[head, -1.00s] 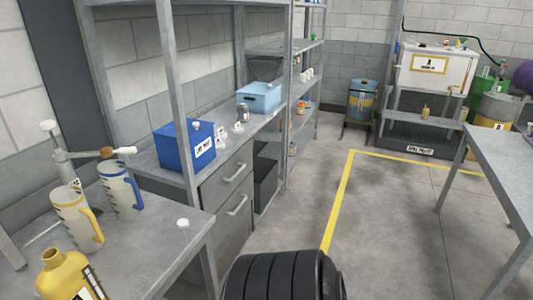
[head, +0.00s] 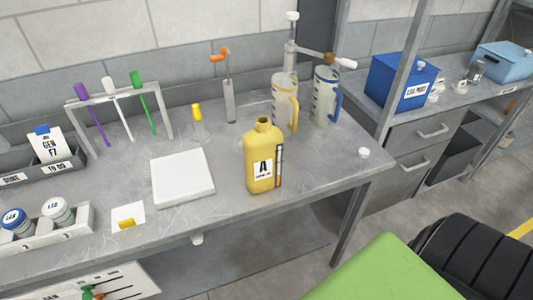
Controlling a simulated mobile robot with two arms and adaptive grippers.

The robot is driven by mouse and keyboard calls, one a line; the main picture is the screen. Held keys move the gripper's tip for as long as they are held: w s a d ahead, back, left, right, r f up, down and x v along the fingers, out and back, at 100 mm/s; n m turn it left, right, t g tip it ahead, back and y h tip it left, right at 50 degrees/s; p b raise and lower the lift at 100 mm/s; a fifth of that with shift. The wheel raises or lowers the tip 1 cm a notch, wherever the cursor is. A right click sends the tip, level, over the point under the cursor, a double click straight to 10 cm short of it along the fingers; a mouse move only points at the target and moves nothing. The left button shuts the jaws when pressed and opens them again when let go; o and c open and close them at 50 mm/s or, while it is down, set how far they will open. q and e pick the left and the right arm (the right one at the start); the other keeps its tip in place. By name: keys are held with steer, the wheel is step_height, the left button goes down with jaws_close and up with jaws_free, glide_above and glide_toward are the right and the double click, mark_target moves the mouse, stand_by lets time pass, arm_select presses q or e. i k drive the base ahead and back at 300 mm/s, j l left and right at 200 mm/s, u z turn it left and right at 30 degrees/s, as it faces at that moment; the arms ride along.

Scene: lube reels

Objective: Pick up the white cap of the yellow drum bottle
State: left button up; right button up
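The yellow drum bottle (head: 257,182), marked A, stands upright on the grey workbench (head: 320,172). No cap shows on its neck. A small white cap (head: 364,153) lies loose near the right end of the bench, to the right of the bottle and apart from it. Neither of my grippers is in view.
Two measuring jugs, one with a yellow handle (head: 286,100) and one blue-handled (head: 326,97), stand behind the bottle. A white pad (head: 182,177) lies left of it. The bench around the cap is clear. A green surface (head: 385,272) is at bottom right.

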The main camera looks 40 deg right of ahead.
mark_target(364, 152)
steer(key=z, duration=1.9)
